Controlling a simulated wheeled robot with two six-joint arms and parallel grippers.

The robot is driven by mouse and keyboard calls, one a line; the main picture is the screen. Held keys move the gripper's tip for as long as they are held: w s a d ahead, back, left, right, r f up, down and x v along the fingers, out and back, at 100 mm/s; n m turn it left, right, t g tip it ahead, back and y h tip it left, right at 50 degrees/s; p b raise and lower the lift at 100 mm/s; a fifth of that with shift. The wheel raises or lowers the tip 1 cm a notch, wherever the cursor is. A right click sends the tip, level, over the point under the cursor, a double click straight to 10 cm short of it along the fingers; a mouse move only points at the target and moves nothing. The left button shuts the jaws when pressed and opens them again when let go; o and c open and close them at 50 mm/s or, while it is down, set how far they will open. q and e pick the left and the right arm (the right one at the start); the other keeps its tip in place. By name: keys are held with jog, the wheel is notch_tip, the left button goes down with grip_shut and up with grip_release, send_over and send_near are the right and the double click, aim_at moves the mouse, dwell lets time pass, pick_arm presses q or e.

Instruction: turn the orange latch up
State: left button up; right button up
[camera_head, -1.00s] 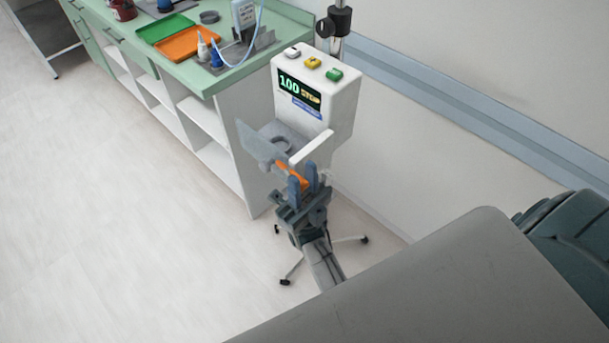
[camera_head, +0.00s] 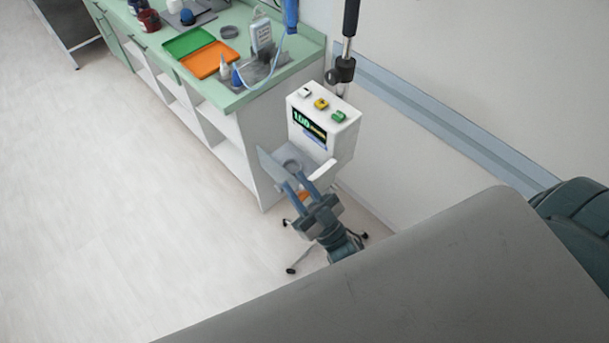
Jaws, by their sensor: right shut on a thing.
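A white pump box (camera_head: 345,142) with a lit display hangs on a pole stand. Below the display is a grey recess with a round ring (camera_head: 291,165), and a grey flap (camera_head: 272,172) stands open at its left. The orange latch (camera_head: 304,195) shows only as a small patch between the fingers of my right gripper (camera_head: 302,188). The right gripper is shut on the latch, in front of the lower part of the box. The fingers hide most of the latch, so its angle is hard to tell. My left gripper is not in view.
A green-topped counter (camera_head: 275,85) stands at the left, with a green tray (camera_head: 189,41), an orange tray (camera_head: 208,60) and bottles. The wall with a blue-grey rail (camera_head: 450,130) is behind the box. The floor (camera_head: 130,220) at the left is clear.

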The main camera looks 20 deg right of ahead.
jog(key=shift+o, duration=0.2)
jog(key=shift+w+a+r+g+h+p, duration=0.2)
jog(key=shift+w+r+g+h+p, duration=0.15)
jog(key=shift+g+p, duration=0.65)
jog(key=shift+w+f+g+p, duration=0.2)
jog(key=shift+g+p, duration=0.1)
jog(key=shift+w+a+f+g+h, duration=0.15)
jog(key=shift+w+g+h, duration=0.1)
jog(key=shift+g, duration=0.25)
jog(key=shift+w+a+f+g+h, duration=0.1)
jog(key=shift+w+f+g+h, duration=0.1)
jog(key=shift+g, duration=0.3)
jog(key=shift+c, duration=0.2)
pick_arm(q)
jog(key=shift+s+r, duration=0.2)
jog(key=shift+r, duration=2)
pick_arm(e)
jog(key=shift+w+a+f+g+h, duration=0.15)
jog(key=shift+w+g+h, duration=0.15)
jog(key=shift+g, duration=0.5)
jog(key=shift+w+f+g, duration=0.1)
jog(key=shift+w+g, duration=0.05)
jog(key=shift+g, duration=0.15)
